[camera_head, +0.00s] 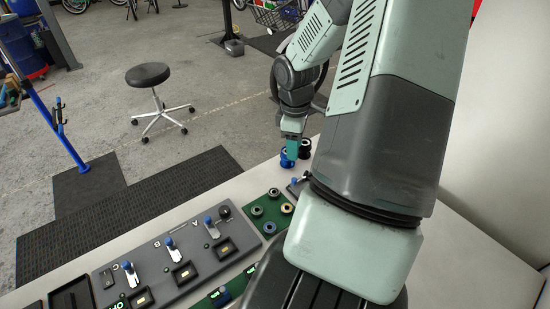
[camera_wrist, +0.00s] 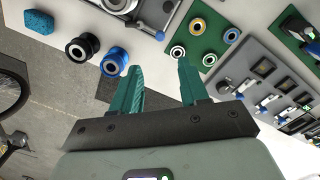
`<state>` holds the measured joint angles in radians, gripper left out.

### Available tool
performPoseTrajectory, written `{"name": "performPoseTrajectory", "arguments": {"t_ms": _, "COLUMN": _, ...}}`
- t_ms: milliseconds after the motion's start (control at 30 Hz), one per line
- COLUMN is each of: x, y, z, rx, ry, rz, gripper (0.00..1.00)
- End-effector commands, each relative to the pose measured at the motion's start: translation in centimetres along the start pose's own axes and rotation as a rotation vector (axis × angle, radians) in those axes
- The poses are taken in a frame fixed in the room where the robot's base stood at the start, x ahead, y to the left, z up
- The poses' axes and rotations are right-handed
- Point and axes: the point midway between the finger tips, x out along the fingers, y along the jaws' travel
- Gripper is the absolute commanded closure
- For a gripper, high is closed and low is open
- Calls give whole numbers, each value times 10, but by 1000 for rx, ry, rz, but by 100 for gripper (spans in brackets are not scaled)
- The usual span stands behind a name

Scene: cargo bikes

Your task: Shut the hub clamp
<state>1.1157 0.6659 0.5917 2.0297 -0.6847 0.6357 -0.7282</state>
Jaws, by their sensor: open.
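My gripper (camera_head: 291,152) hangs at the far edge of the workbench, beside the blue hub. In the wrist view my gripper (camera_wrist: 158,82) has its two teal fingers apart with nothing between them. What looks like the hub clamp (camera_wrist: 150,12) is a metal fixture at the top edge of the wrist view, cut off there, with a lever ending in a blue tip (camera_wrist: 160,36). In the head view only a small part of this fixture (camera_head: 296,187) shows; my arm hides the rest. I cannot tell how far its lever is turned.
A blue hub (camera_wrist: 114,62) and a black hub (camera_wrist: 82,47) stand beside the fixture. A green mat (camera_head: 269,211) holds several rings. A grey panel (camera_head: 190,258) carries several blue-tipped levers. A blue sponge (camera_wrist: 39,22) lies near the bench edge. A stool (camera_head: 148,76) stands on the floor.

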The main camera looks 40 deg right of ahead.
Motion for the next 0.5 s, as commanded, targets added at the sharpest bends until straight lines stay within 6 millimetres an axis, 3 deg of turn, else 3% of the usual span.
{"name": "performPoseTrajectory", "arguments": {"t_ms": 267, "x": 27, "y": 2, "z": 5, "rx": -11, "ry": 30, "rz": -24, "gripper": 56}}
{"name": "performPoseTrajectory", "arguments": {"t_ms": 500, "x": 72, "y": 0, "z": 3, "rx": -11, "ry": 29, "rz": -27, "gripper": 56}}
